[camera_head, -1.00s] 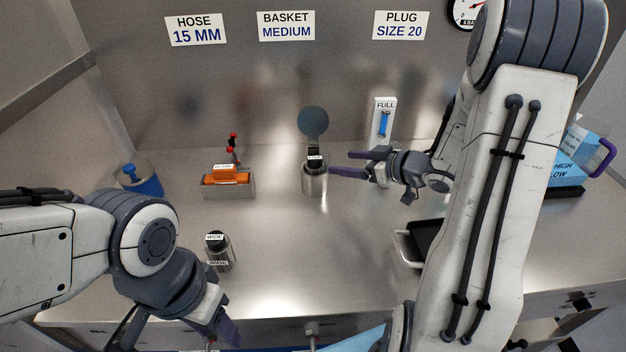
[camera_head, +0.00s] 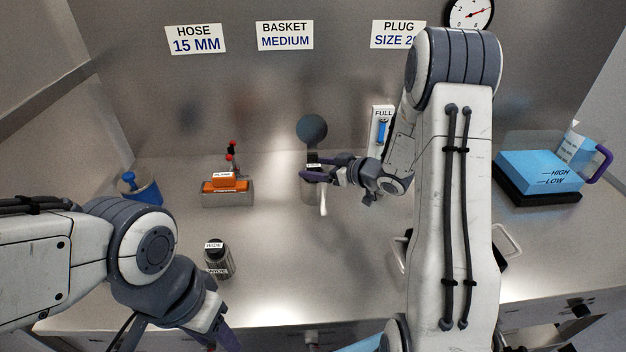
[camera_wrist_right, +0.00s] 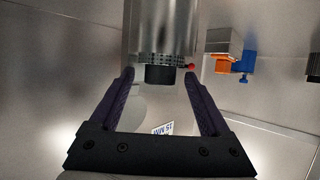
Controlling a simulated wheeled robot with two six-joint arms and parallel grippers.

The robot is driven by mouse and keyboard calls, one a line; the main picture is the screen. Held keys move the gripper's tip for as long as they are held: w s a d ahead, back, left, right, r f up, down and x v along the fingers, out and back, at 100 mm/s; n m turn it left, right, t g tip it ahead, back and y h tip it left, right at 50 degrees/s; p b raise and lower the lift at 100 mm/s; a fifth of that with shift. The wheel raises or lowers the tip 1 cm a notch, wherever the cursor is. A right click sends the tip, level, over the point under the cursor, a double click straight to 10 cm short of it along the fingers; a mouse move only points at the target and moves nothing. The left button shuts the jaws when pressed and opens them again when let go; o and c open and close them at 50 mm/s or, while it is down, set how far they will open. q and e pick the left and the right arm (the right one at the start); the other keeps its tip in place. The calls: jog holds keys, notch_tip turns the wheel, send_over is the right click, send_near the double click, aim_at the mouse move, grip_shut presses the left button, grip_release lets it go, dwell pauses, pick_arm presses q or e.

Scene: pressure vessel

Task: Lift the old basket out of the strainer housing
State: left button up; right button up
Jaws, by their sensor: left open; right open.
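The metal strainer housing (camera_head: 309,194) stands upright near the back middle of the bench. In the right wrist view the housing (camera_wrist_right: 165,22) appears upside down. A perforated band, seemingly the old basket (camera_wrist_right: 165,60), shows at its mouth with a black knob (camera_wrist_right: 159,75) on top. My right gripper (camera_head: 308,168) is at the housing's top in the head view. In the wrist view its purple fingers (camera_wrist_right: 159,74) are open, one on each side of the knob, with gaps showing. My left gripper (camera_head: 222,338) is open at the bottom edge, away from the housing, and partly cut off.
A round dark disc (camera_head: 312,128) stands behind the housing. An orange piece (camera_head: 226,183) sits on a grey block to the left.

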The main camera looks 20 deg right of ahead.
grip_shut()
dwell(1.4)
